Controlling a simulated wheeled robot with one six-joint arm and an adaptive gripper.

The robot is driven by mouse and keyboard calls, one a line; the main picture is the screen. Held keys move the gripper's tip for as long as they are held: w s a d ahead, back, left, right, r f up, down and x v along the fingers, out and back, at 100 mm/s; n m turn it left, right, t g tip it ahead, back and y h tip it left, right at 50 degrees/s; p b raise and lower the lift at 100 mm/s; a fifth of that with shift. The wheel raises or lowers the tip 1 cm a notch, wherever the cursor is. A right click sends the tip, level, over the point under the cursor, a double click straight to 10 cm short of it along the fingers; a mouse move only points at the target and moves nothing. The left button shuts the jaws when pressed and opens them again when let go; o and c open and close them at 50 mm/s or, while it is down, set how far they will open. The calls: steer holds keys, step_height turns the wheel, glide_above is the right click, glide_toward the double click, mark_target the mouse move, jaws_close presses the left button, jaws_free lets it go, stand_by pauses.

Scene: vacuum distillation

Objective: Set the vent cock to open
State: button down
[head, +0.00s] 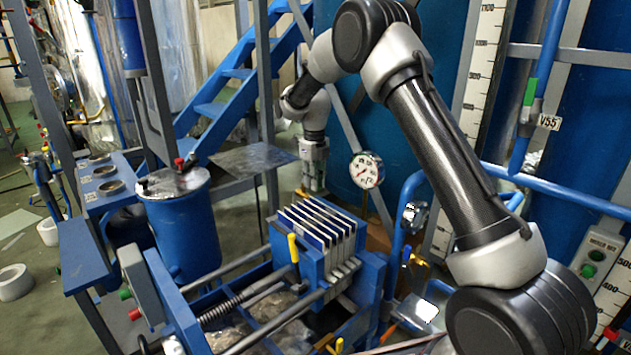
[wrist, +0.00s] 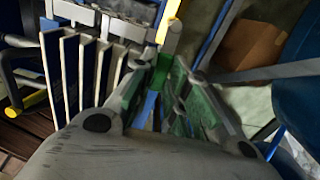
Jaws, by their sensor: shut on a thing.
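My gripper (head: 313,188) points down behind the ribbed plate stack, to the left of the round dial gauge. In the wrist view my gripper (wrist: 163,85) has its fingers close together, shut on a small part that they mostly hide. This part is at the place of the vent cock, but its handle and angle cannot be made out. A yellow piece (wrist: 168,20) shows just beyond the fingertips. I cannot tell whether it belongs to the cock.
The plate stack (head: 318,232) stands close in front of my gripper, with a yellow lever (head: 293,247) on its left. The dial gauge (head: 367,170) is to the right. A blue lidded vessel (head: 178,232) and blue stairs (head: 222,88) are at left.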

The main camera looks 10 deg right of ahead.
stand_by(0.5)
steer(key=c, duration=1.4)
jaws_free()
step_height(320, 180, up, 12)
